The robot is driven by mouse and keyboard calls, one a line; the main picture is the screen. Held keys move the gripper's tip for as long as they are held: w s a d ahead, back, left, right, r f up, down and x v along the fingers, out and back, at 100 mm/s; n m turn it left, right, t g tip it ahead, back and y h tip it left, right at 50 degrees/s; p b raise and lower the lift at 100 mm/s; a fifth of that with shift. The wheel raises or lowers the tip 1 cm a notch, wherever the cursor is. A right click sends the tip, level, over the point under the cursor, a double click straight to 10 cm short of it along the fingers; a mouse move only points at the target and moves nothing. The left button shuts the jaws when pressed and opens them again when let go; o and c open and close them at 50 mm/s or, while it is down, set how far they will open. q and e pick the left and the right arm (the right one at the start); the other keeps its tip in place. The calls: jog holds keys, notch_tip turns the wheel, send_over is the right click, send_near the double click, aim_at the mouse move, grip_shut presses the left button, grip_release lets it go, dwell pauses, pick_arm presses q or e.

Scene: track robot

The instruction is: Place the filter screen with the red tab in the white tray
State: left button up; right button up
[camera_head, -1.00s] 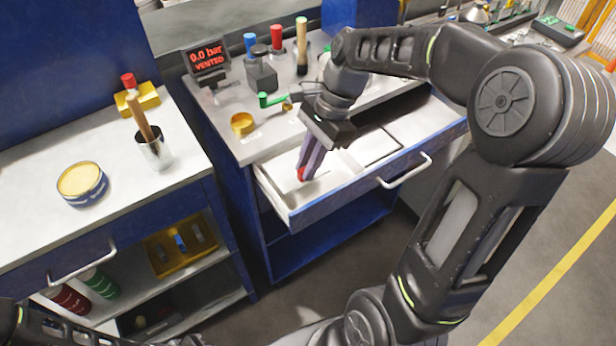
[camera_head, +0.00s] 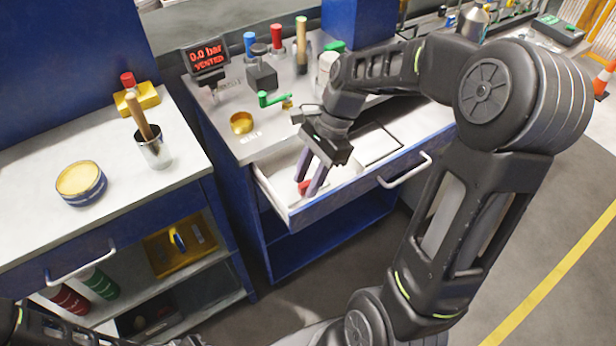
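My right gripper (camera_head: 308,188) reaches down into the open drawer (camera_head: 283,207) of the middle bench. Its two fingers are spread apart. A small red piece (camera_head: 303,187), which looks like the red tab, shows low in the drawer by the fingertips. The rest of the filter screen is too small or hidden to make out. The drawer has a white interior; I cannot tell whether a separate white tray lies in it. A dark-outlined square section (camera_head: 378,147) is in its right part. Part of my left arm shows at the bottom left, but its gripper is out of view.
Above the drawer, the benchtop holds a green-handled valve (camera_head: 272,99), a brass cup (camera_head: 242,122) and a display (camera_head: 207,58) reading 0.0 bar, vented. The left bench holds a metal cup (camera_head: 153,150) and a round tin (camera_head: 81,184). The drawer handle (camera_head: 405,171) sticks out in front.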

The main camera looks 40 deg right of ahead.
jog(key=shift+o, duration=0.2)
jog(key=p+v, duration=0.1)
jog(key=v, duration=1.1)
jog(key=shift+r, duration=0.15)
